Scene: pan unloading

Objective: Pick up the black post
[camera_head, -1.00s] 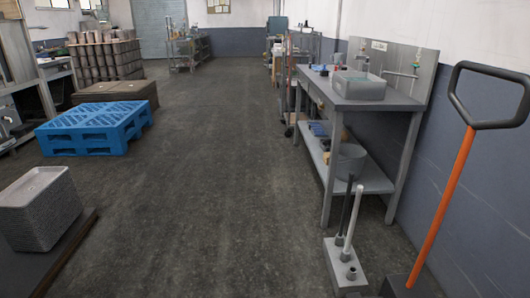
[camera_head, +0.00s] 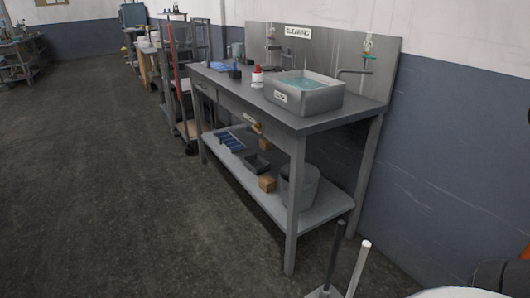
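The black post (camera_head: 337,252) stands upright, slightly tilted in the picture, at the bottom edge of the head view, right of centre. A white post (camera_head: 359,266) stands close to its right. Both rise from a light grey base (camera_head: 323,293), of which only a small part shows at the bottom edge. Neither of my grippers is in view, and nothing is seen touching the black post.
A grey cleaning bench (camera_head: 320,122) stands just behind the posts, with a water-filled basin (camera_head: 306,97) on top. Its lower shelf (camera_head: 235,168) holds a bucket (camera_head: 299,187) and small items. Floor (camera_head: 110,190) at left is clear. A white rounded shape and orange-dark parts fill the lower right corner.

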